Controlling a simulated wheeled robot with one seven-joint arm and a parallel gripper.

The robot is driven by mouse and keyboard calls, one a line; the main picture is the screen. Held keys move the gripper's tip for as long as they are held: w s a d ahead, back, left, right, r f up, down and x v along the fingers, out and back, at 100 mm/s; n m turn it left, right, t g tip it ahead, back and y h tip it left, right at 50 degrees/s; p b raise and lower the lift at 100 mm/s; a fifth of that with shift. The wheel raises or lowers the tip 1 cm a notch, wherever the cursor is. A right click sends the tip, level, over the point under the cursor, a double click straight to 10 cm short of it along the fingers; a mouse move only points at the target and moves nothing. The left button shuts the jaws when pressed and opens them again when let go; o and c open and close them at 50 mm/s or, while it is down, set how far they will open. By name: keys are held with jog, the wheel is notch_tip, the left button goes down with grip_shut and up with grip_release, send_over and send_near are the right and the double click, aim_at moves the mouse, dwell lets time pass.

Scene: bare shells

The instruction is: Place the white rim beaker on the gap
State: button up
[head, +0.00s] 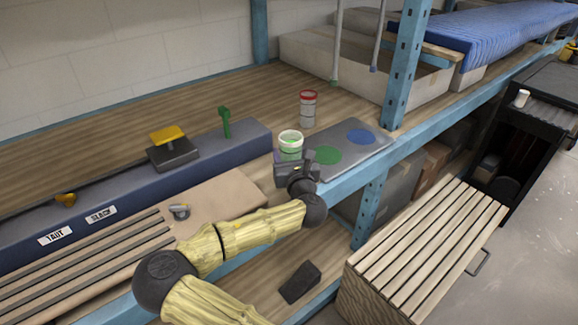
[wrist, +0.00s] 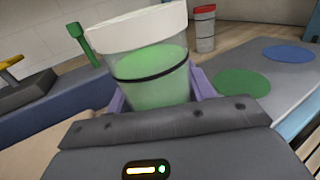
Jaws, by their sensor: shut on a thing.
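The white rim beaker (head: 291,145) is clear with green contents, and it fills the upper middle of the wrist view (wrist: 147,60). My gripper (head: 290,162) is shut on it and holds it roughly upright; its lilac fingers show on both sides in the wrist view. The beaker is at the left end of a grey mat (head: 344,146); I cannot tell its height above it. The mat bears a green disc (head: 326,155) and a blue disc (head: 361,137), with a bare grey gap between them. A red rim beaker (head: 308,108) stands behind the mat.
A blue shelf post (head: 405,65) rises behind the mat's right end. Left are a dark blue rail (head: 120,185) with a green handle (head: 225,120) and a box with a yellow top (head: 170,148). A slatted wooden crate (head: 425,250) stands lower right. The shelf behind is mostly clear.

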jog(key=shift+r, duration=0.1)
jog(key=shift+f, duration=1.9)
jog(key=shift+f, duration=0.15)
jog(key=o, duration=1.1)
